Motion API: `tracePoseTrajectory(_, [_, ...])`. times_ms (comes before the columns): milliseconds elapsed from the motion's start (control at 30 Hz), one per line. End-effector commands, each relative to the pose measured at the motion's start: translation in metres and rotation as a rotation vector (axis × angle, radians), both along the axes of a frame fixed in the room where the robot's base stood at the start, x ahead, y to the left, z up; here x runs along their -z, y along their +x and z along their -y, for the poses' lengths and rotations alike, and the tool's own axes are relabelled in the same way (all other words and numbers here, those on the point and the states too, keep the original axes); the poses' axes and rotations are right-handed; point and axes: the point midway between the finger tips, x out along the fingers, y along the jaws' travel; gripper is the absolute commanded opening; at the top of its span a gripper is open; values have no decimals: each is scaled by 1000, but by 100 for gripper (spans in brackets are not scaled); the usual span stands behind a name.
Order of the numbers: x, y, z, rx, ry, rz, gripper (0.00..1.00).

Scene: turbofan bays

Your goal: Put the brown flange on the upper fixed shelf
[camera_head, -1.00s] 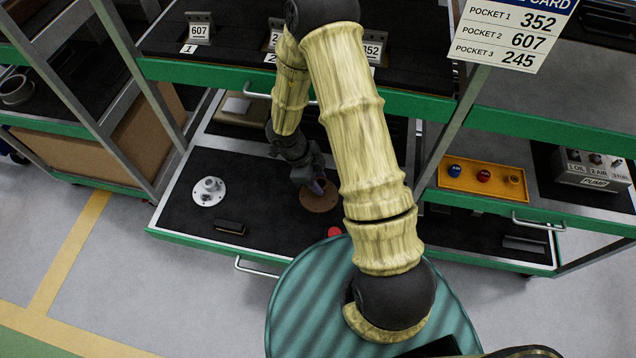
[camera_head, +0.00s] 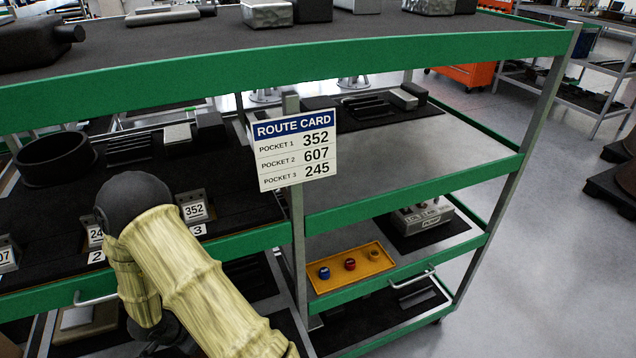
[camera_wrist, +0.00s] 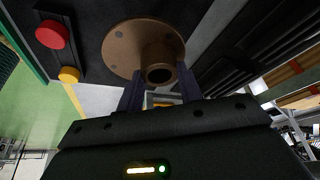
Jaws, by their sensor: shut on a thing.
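The brown flange (camera_wrist: 118,48) is in the wrist view, a round plate with bolt holes and a raised hub. My gripper (camera_wrist: 160,88) is shut on the flange at its hub, which sits between the two dark fingers. I cannot tell whether the plate still touches the surface behind it. In the head view the gripper and flange are out of sight; only part of my arm shows. The rack there has a dark top shelf (camera_head: 350,45) and a grey-surfaced shelf (camera_head: 460,143) below it at right, mostly bare. Which one is the upper fixed shelf is not marked.
A route card (camera_head: 295,150) hangs on the middle post. Numbered pockets and a black ring (camera_head: 55,160) occupy the left shelf. A yellow tray (camera_head: 350,268) and a grey box (camera_head: 422,217) stand lower right. A red button (camera_wrist: 51,34) shows in the wrist view.

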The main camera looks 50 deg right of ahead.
Motion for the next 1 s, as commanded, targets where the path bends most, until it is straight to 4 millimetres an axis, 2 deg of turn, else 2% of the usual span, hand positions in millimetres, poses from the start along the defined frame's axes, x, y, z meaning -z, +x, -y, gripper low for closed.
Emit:
tracePoseTrajectory(200, [6,23,3,-363,-1,-1,0])
tracePoseTrajectory(400, [11,35,2,-610,1,-1,0])
tracePoseTrajectory(700, [18,43,-7,-963,1,0,0])
tracePoseTrajectory(1000, [27,40,-28,-1350,2,0,0])
